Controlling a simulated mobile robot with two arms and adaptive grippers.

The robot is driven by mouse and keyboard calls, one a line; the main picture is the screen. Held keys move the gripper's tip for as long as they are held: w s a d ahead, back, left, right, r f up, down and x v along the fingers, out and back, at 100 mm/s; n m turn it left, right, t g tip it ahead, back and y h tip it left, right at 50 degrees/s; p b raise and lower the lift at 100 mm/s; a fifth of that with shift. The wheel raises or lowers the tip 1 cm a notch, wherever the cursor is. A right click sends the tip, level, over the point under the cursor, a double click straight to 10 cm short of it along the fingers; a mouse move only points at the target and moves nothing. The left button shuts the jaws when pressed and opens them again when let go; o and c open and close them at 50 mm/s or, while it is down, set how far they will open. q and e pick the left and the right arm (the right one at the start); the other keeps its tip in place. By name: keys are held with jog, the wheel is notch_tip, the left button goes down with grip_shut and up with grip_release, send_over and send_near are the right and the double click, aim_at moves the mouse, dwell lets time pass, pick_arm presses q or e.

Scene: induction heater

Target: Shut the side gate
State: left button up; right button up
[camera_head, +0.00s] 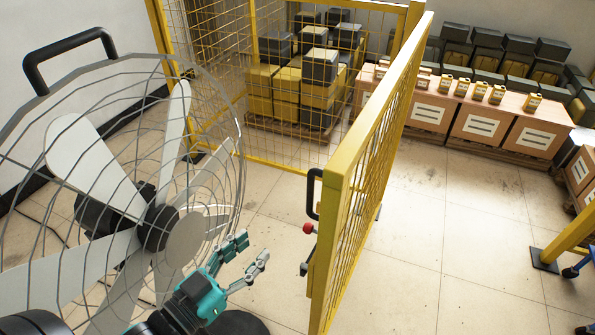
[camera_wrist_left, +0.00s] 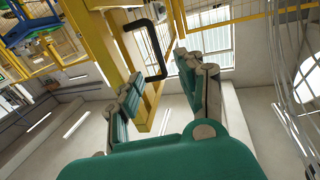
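The side gate (camera_head: 338,200) is a yellow frame with wire mesh. It stands open, swung out from the yellow fence, with its free edge towards me. A black handle (camera_head: 313,195) and a red knob (camera_head: 308,228) sit on the left face near that edge. My left gripper (camera_head: 252,250) is open and empty, left of and apart from the handle, fingers pointing towards the gate. In the left wrist view, the handle (camera_wrist_left: 157,50) shows beyond and between the open fingers (camera_wrist_left: 162,88), beside a yellow post (camera_wrist_left: 98,45). My right gripper is not in view.
A large caged fan (camera_head: 160,225) fills the left side, close to my left arm. Black and yellow crates (camera_head: 290,90) stand behind the mesh fence (camera_head: 215,80). Boxes (camera_head: 485,128) on pallets line the back right.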

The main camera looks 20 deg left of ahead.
pick_arm(q)
jog(key=r, duration=0.2)
jog(key=p, duration=0.4)
send_near(308, 195)
jog(key=x, duration=0.9)
jog(key=shift+w+d+r, duration=0.1)
jog(key=shift+w+r, duration=0.1)
jog(key=shift+w, duration=0.05)
jog(key=shift+w+d+f, duration=0.1)
jog(key=shift+w+d, duration=0.05)
jog(key=shift+w, duration=0.5)
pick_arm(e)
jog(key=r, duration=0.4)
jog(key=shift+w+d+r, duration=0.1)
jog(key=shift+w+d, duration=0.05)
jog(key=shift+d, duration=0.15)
pick_arm(q)
jog(key=shift+c, duration=0.3)
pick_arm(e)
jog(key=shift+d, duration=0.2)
pick_arm(q)
grip_shut()
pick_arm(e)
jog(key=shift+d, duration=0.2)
pick_arm(q)
jog(key=shift+w+d+f, duration=0.1)
jog(key=shift+f, duration=0.05)
